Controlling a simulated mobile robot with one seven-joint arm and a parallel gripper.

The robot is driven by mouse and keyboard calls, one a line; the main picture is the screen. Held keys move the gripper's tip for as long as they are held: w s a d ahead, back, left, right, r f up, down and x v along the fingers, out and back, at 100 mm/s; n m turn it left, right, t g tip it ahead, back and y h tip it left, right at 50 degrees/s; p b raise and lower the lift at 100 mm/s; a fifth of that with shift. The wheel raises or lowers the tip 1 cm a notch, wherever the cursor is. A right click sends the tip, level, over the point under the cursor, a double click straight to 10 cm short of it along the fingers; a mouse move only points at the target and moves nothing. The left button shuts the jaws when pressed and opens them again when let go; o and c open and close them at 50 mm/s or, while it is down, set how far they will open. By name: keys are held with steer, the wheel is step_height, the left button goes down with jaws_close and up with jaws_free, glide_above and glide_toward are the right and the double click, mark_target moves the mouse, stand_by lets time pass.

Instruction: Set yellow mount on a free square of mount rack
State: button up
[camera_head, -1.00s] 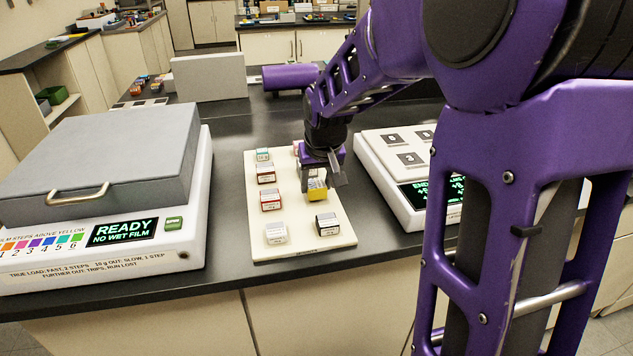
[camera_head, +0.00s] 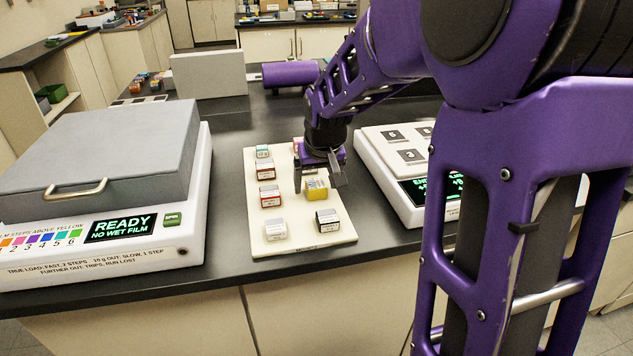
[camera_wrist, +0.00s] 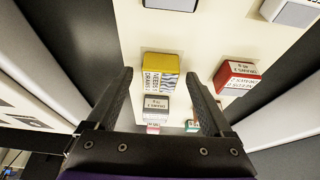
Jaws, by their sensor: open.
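The yellow mount (camera_head: 316,189) sits on the cream mount rack (camera_head: 297,212), in the right column, behind a black-sided mount. In the wrist view the yellow mount (camera_wrist: 159,65) has a white label and a striped patch, and it rests on the pale rack (camera_wrist: 205,40). My gripper (camera_head: 319,172) is just above and behind the yellow mount in the head view. In the wrist view my gripper (camera_wrist: 160,77) shows two spread fingers with nothing clamped, the mount showing between and beyond their tips.
The rack also holds a red mount (camera_head: 270,196), a white mount (camera_head: 275,230), a black-sided mount (camera_head: 328,221) and others farther back. A grey-lidded machine (camera_head: 98,150) reading READY stands left. A white instrument with a green display (camera_head: 412,190) stands close on the right.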

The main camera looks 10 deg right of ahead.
steer(key=p+v, duration=0.4)
steer(key=v, duration=0.3)
steer(key=shift+p, duration=0.4)
steer(key=shift+r, duration=0.1)
